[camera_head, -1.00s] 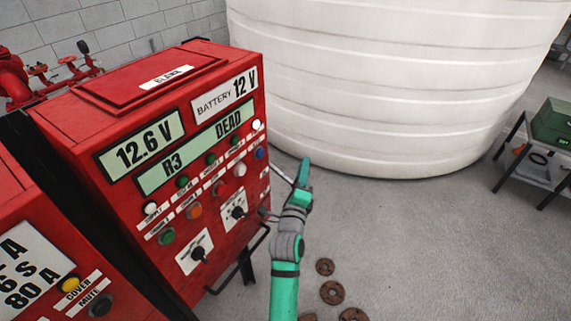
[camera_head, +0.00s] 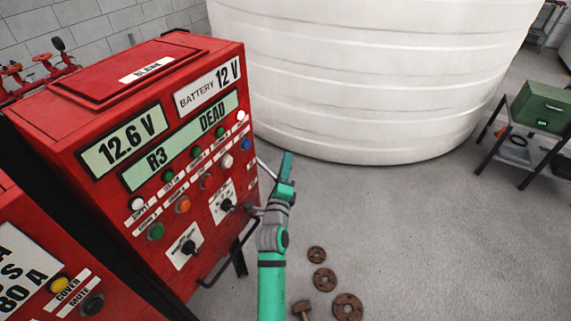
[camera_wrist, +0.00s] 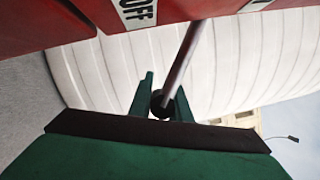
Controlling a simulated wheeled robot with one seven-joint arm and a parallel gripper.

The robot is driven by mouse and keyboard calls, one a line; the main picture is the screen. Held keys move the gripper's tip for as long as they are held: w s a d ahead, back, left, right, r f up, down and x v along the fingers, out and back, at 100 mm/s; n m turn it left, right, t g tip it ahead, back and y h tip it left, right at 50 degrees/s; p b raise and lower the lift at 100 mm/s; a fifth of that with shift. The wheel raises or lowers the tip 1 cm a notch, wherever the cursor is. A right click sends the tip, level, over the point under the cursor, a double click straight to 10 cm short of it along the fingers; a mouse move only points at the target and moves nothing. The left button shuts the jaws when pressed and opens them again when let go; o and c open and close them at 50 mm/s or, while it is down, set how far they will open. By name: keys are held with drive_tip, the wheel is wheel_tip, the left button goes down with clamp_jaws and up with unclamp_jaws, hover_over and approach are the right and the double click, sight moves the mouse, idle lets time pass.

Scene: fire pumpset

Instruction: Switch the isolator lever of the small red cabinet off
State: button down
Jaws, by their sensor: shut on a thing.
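The red cabinet (camera_head: 150,120) with displays and knobs stands at left in the head view. Its isolator lever (camera_head: 266,168) is a thin grey rod reaching out from the right side. In the wrist view the lever (camera_wrist: 184,60) runs down from the red cabinet face (camera_wrist: 190,8) to a black ball end. My green gripper (camera_head: 285,172) is beside the cabinet's right side. Its fingers (camera_wrist: 160,98) are shut on the lever near the ball in the wrist view. An OFF label (camera_wrist: 137,12) shows on the cabinet near the rod. The lever's pivot is hidden.
A large white tank (camera_head: 370,80) stands behind. A black handle bar (camera_head: 225,262) juts from the cabinet's lower front. Rusty discs (camera_head: 324,279) and a hammer (camera_head: 302,308) lie on the floor. A green box (camera_head: 541,108) sits on a table at right.

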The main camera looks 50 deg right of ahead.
drive_tip(key=c, duration=1.6)
unclamp_jaws()
drive_tip(key=shift+c, duration=0.2)
drive_tip(key=shift+v, duration=0.8)
drive_tip(key=v, duration=0.9)
drive_tip(key=shift+s, duration=0.1)
drive_tip(key=s+a+f+n+t+y, duration=0.2)
drive_tip(key=s+a+f+n+y, duration=0.15)
drive_tip(key=a+n, duration=0.35)
drive_tip(key=s+a+f+n+t+y, duration=0.1)
drive_tip(key=s+a+f+n+y, duration=0.25)
drive_tip(key=a+n, duration=0.35)
drive_tip(key=s+a+f+n+t+y, duration=0.25)
drive_tip(key=a+f+n+y, duration=0.2)
drive_tip(key=a+n, duration=0.25)
drive_tip(key=s+a+r+n+g+y, duration=0.1)
drive_tip(key=s+a+n+y, duration=0.3)
drive_tip(key=s+a+n, duration=0.7)
drive_tip(key=s+a+r, duration=0.1)
drive_tip(key=s+a, duration=0.6)
drive_tip(key=shift+s+r, duration=0.15)
drive_tip(key=shift+s, duration=0.05)
